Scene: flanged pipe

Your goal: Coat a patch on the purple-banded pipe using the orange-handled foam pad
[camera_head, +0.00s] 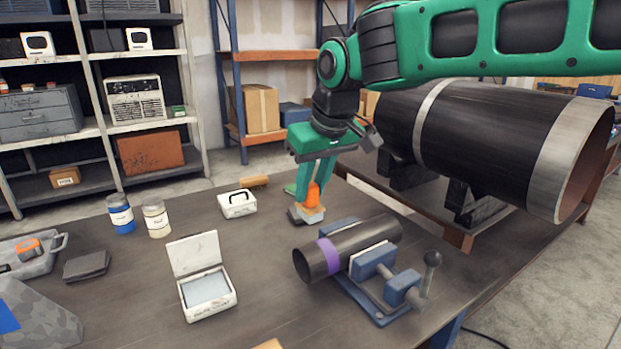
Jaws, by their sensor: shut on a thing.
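My gripper (313,184) is shut on the orange-handled foam pad (312,214) and points down. The orange handle sits between the fingers, with the pale pad below it. The purple-banded pipe (370,238) is a short dark tube lying in a blue clamp, with its open end toward the lower left. The purple band (328,255) is near that open end. The pad is behind and a little left of the pipe's middle in this view, apart from the band. I cannot tell its exact height above the table.
The blue clamp (375,262) has a dark-knobbed lever at right. An open white box (207,290) with a pale inner surface lies front left. Two jars (157,218) and a small white case (237,204) stand behind. A large dark pipe (490,135) lies on supports at right.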

